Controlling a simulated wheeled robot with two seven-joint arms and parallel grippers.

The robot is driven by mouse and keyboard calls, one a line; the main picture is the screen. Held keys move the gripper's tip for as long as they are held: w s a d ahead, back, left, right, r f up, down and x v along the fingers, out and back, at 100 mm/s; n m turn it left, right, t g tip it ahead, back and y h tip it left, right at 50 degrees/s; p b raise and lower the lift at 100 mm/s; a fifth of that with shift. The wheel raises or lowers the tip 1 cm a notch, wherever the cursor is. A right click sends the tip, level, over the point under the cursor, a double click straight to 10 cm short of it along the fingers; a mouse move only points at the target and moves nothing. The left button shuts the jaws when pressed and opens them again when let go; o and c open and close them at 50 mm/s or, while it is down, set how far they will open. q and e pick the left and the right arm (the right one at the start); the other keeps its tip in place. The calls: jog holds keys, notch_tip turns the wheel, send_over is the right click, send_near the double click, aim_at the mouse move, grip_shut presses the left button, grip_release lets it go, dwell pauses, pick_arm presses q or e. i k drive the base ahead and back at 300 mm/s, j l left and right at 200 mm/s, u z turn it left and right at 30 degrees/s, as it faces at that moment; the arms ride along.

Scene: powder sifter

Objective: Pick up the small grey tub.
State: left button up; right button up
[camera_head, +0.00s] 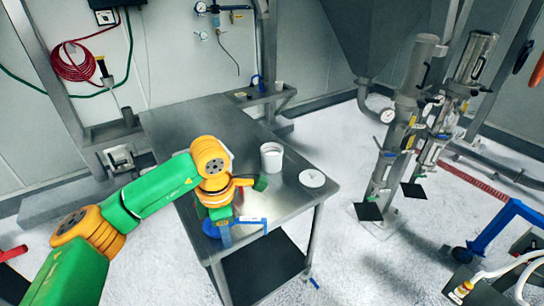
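A small pale grey-white tub (272,157) stands upright on the metal table, right of the table's middle. Its round top shows and nothing holds it. A round white lid (312,178) lies flat on the table to its right. My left gripper (246,230) is over the table's near edge, in front of the tub and to its left, clearly apart from it. Its two blue fingers look spread, with nothing seen between them. My orange and green wrist hides part of the table to the left of the tub. My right gripper is not in view.
The metal table (195,125) is mostly bare towards the back and left. A small shelf (258,95) stands beyond the table. Upright pipework (405,120) stands on the floor to the right.

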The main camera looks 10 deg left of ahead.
aim_at(271, 153)
jog(key=i, duration=1.45)
